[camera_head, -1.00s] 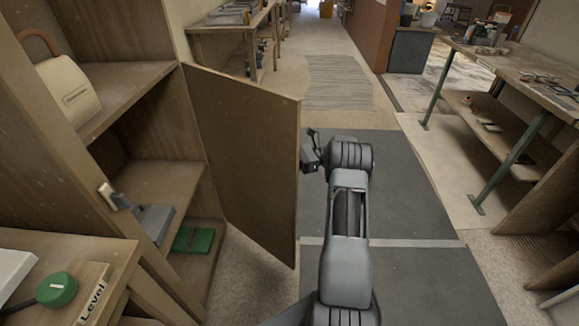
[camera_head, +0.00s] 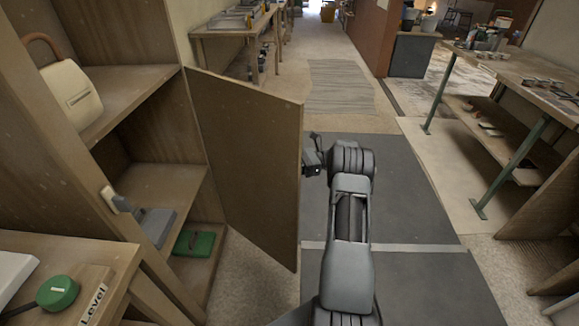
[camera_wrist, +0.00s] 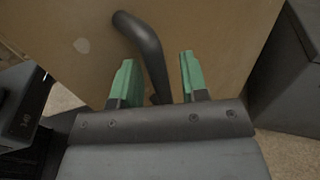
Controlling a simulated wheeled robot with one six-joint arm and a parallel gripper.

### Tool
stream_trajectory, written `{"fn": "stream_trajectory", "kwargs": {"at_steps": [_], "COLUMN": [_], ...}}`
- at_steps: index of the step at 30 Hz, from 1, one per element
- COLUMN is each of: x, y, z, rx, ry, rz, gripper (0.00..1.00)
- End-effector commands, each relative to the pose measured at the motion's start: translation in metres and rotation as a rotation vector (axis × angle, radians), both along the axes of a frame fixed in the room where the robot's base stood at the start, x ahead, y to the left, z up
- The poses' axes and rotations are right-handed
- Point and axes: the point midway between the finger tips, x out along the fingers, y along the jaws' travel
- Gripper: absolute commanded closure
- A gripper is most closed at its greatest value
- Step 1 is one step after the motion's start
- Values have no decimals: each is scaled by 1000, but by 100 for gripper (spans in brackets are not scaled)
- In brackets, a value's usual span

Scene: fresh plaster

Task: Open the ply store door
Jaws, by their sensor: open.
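The ply store door (camera_head: 245,165) stands swung wide out from the wooden cupboard on the left, hinged at the cupboard's far side. Its plain inner face shows in the head view. In the wrist view the door's outer face (camera_wrist: 215,40) carries a dark bar handle (camera_wrist: 143,40). My gripper (camera_head: 308,157) is at the door's free edge, partly hidden by the door. In the wrist view my gripper (camera_wrist: 156,75) has its green fingers apart, with the lower part of the handle between them. I cannot tell whether either finger touches it.
The open cupboard (camera_head: 155,185) holds a cream case (camera_head: 72,92), a grey item and a green item (camera_head: 193,242) on its shelves. A bench (camera_head: 525,85) stands at the right. Dark floor mats (camera_head: 415,200) lie clear around my arm.

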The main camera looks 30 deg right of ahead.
Motion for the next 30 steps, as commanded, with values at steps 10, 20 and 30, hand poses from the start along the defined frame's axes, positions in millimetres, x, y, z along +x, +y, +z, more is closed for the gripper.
{"fn": "stream_trajectory", "kwargs": {"at_steps": [10, 20, 30], "x": [-11, -15, -16], "y": [-48, -69, -70], "z": [0, 0, 0], "rx": [-1, 0, -3], "ry": [0, 1, 2], "rz": [-2, 1, 0], "gripper": [59, 59, 67]}}
